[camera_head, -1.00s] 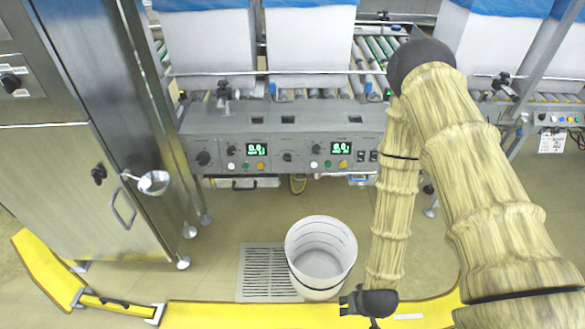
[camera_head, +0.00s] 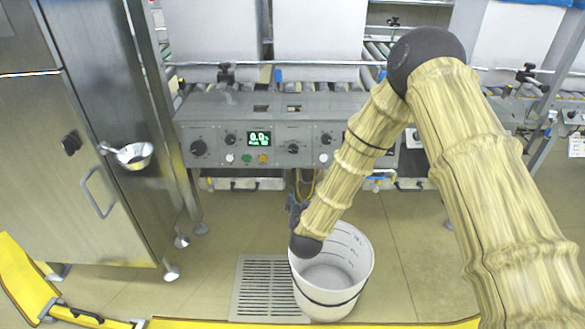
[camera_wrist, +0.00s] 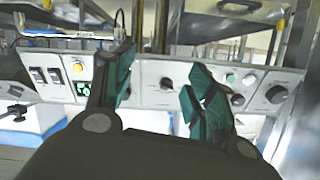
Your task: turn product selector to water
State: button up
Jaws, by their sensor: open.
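The grey control panel (camera_head: 290,104) carries several black knobs, buttons and a lit green display (camera_head: 259,139). Its largest knob (camera_head: 198,147) is at the left end; smaller knobs include one right of the display (camera_head: 294,148). The labels are too small to read, so I cannot tell which knob is the product selector. My gripper (camera_wrist: 160,65) is open and empty in the wrist view, pointing at the panel. A black knob (camera_wrist: 166,83) appears between its fingers, apart from them. A larger knob (camera_wrist: 276,94) is at the far right there. In the head view my forearm partly hides the panel's right part.
A white bucket (camera_head: 345,285) stands on the floor below my forearm, beside a floor grate (camera_head: 266,285). A steel cabinet (camera_head: 75,170) with a metal scoop or bowl (camera_head: 134,156) stands at the left. Boxes stand on the rollers behind the panel. A yellow barrier runs along the front.

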aim_at(293, 151)
jog(key=w+a+r+t+b, duration=0.1)
jog(key=w+b, duration=0.2)
jog(key=w, duration=0.2)
jog(key=w+a+r+m+t+h+b, duration=0.1)
jog(key=w+r+b, duration=0.1)
jog(key=w, duration=0.4)
jog(key=w+a+r+m+t+h+b, duration=0.1)
jog(key=w+r+b, duration=0.1)
jog(key=w+b, duration=0.2)
jog(key=shift+w+a+r+t+b, duration=0.1)
jog(key=shift+w+r+t+b, duration=0.1)
jog(key=shift+w, duration=0.3)
jog(key=shift+w+r+t+b, duration=0.1)
jog(key=shift+w+b, duration=0.1)
jog(key=shift+w, duration=0.25)
jog(key=shift+w+r, duration=0.1)
jog(key=shift+w, duration=0.75)
jog(key=c, duration=1)
